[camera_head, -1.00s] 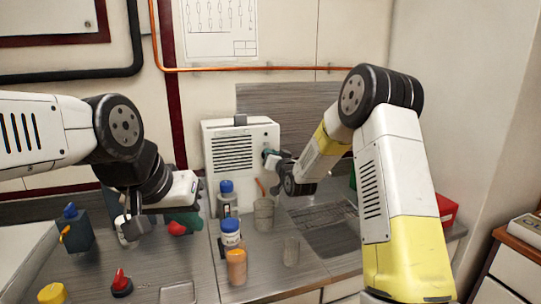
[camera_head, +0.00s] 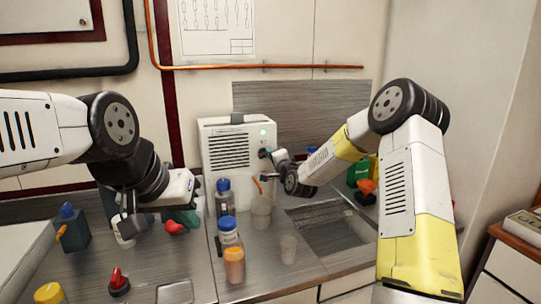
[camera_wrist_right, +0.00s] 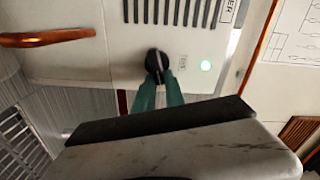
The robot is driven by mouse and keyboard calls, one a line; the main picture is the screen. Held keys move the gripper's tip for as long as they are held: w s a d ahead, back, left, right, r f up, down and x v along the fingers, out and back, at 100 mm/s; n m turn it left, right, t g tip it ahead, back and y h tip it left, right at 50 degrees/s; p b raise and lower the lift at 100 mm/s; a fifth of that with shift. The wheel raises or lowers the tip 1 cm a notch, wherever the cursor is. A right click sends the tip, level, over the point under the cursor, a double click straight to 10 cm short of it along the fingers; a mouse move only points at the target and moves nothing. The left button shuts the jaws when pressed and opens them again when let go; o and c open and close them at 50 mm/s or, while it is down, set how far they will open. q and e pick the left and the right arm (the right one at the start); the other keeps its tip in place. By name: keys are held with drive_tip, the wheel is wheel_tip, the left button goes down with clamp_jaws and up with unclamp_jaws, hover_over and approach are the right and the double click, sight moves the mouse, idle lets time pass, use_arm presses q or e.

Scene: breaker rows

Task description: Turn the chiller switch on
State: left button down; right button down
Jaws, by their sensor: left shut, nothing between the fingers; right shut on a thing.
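The chiller (camera_head: 228,172) is a white box with a dark vent grille, standing against the back wall. My right gripper (camera_head: 267,154) is at the upper right of the chiller's front. Its teal fingers (camera_wrist_right: 160,88) are shut on the switch in the right wrist view. The switch's exact setting is hard to read. My left gripper (camera_head: 187,218) is shut and empty above the counter at left.
Bottles with blue (camera_head: 223,198) and orange (camera_head: 234,266) tops and a clear cup (camera_head: 261,208) stand before the chiller. A sink (camera_head: 328,228) lies right of them.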

drive_tip(key=shift+f+m, duration=0.2)
drive_tip(key=shift+m, duration=0.6)
drive_tip(key=shift+f+m, duration=0.15)
drive_tip(key=shift+m, duration=0.65)
drive_tip(key=c, duration=1.4)
unclamp_jaws()
drive_tip(key=v, duration=0.8)
drive_tip(key=shift+r, duration=0.1)
